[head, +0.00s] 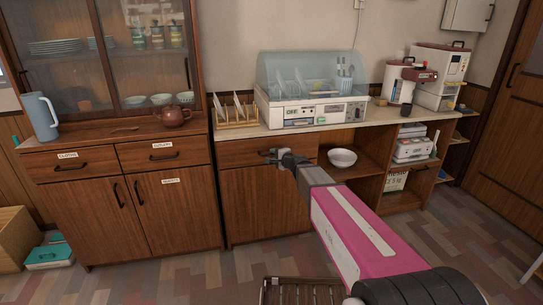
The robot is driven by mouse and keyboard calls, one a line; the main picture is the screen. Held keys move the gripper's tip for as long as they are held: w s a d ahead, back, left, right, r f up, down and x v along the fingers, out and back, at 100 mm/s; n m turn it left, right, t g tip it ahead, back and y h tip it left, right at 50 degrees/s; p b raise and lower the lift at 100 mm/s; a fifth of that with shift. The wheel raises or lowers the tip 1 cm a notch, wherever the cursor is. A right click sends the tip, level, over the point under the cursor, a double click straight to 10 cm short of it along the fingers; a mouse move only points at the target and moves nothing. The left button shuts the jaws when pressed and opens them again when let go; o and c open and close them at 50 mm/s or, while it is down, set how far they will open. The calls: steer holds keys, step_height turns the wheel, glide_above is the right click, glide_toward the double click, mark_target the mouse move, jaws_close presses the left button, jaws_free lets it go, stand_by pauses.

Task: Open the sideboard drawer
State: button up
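The wooden sideboard under the dish dryer has a drawer (240,156) just below its countertop, and the drawer front sits flush and shut. Its dark handle (267,152) is partly hidden behind my gripper. My gripper (280,158) is in front of the right part of this drawer, at about handle height. The fingers are small and dark here, so I cannot tell whether they are open, shut, or touching the handle. My pink arm reaches up to it from the lower right.
The tall cabinet at the left has two labelled drawers (70,163) (163,153), both shut. A dish dryer (312,100) and a plate rack (236,113) stand on the sideboard top. A white bowl (342,158) sits on the open shelf to the right. The floor in front is mostly clear.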

steer(key=shift+x, duration=1.3)
jaws_close()
steer(key=shift+s, duration=0.15)
